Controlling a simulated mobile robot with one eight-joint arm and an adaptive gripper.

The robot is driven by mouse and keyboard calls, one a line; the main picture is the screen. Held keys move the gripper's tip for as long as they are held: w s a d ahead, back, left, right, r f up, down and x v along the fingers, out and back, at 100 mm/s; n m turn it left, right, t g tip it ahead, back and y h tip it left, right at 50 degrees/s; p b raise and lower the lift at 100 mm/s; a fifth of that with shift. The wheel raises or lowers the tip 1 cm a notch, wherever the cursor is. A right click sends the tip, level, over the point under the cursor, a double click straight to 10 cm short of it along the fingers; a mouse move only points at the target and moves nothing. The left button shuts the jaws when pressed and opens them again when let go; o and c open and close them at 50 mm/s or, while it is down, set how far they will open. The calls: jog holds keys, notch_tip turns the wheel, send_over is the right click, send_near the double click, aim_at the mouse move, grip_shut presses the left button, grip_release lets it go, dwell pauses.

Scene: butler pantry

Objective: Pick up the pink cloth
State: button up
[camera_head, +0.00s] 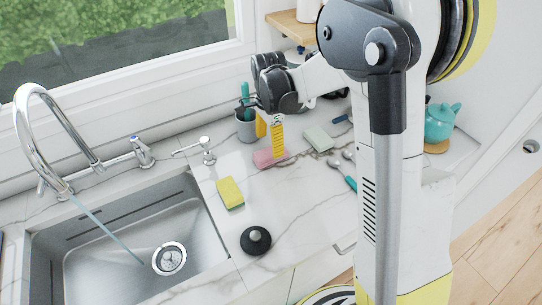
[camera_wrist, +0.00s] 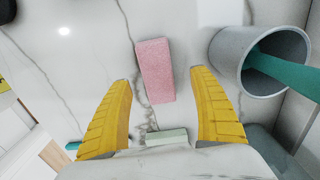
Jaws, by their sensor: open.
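The pink cloth (camera_head: 268,157) is a small pink block-like piece lying flat on the marble counter. In the wrist view the pink cloth (camera_wrist: 155,70) lies ahead of and between the fingertips, apart from both. My gripper (camera_head: 268,125) is above the counter close to the cloth, with its yellow fingers pointing down. In the wrist view my gripper (camera_wrist: 162,75) has its two yellow fingers spread wide with nothing between them. In the head view one finger hides part of the cloth.
A grey cup (camera_head: 245,128) with teal-handled tools stands close beside the gripper. A pale green block (camera_head: 319,139), a yellow sponge (camera_head: 230,193) and a black round lid (camera_head: 256,240) lie on the counter. The sink (camera_head: 125,250) is at left, a teal teapot (camera_head: 440,122) at right.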

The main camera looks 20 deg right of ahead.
aim_at(271, 152)
jog(key=f+b, duration=0.1)
jog(key=f, duration=0.1)
jog(key=f+b, duration=0.1)
jog(key=f, duration=0.2)
jog(key=shift+s+d+f, duration=0.1)
jog(key=shift+s+d, duration=0.05)
jog(key=shift+s, duration=0.05)
jog(key=c, duration=1.3)
